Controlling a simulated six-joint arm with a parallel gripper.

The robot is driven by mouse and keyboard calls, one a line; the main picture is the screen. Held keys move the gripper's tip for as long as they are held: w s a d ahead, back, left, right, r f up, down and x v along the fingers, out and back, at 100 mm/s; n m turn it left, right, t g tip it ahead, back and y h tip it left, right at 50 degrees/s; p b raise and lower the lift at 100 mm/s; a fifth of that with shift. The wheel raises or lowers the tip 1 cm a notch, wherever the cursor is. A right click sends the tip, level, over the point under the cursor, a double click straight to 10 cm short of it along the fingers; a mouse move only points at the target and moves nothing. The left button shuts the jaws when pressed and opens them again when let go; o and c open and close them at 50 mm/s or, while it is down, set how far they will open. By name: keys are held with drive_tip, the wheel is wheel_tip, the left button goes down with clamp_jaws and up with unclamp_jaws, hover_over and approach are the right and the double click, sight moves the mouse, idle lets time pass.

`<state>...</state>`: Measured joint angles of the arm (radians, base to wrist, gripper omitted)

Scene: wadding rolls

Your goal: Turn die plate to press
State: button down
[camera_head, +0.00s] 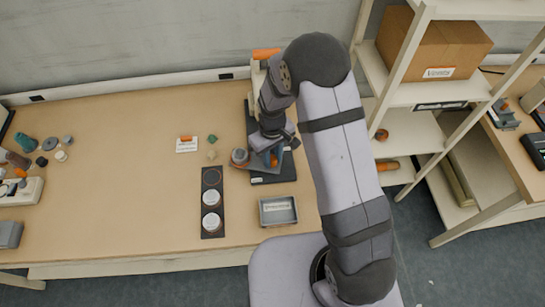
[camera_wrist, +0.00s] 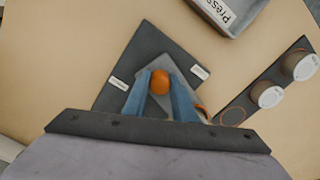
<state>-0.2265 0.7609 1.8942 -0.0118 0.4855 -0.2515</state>
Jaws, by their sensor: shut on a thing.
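The die plate (camera_wrist: 171,62) is a grey plate with a round orange knob (camera_wrist: 160,82) in the wrist view. It lies over a dark base (camera_wrist: 146,45) that carries a white label on each side. My gripper (camera_wrist: 160,84) has its two blue-grey fingers on either side of the knob and is shut on it. In the head view the dark base (camera_head: 285,174) is at the right part of the table, and my gripper (camera_head: 272,155) is over it. My fingers hide the near part of the plate, so its exact angle is hard to tell.
A grey labelled tray (camera_head: 278,211) stands just in front of the base. A dark strip (camera_head: 211,218) with pale round pieces lies to the left. The table's middle left (camera_head: 120,200) is clear.

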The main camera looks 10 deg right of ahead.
drive_tip(key=shift+a+m+b, duration=0.1)
drive_tip(key=shift+m+b, duration=0.5)
drive_tip(key=shift+m, duration=3)
drive_tip(key=shift+w+m, duration=0.1)
drive_tip(key=shift+m, duration=1.8)
drive_tip(key=shift+m+b, duration=0.35)
drive_tip(key=shift+m, duration=1.55)
drive_tip(key=c, duration=1.5)
unclamp_jaws()
drive_tip(key=shift+o, duration=0.2)
drive_tip(key=shift+r, duration=0.1)
drive_tip(key=shift+r+b, duration=1)
drive_tip(key=shift+r, duration=2.65)
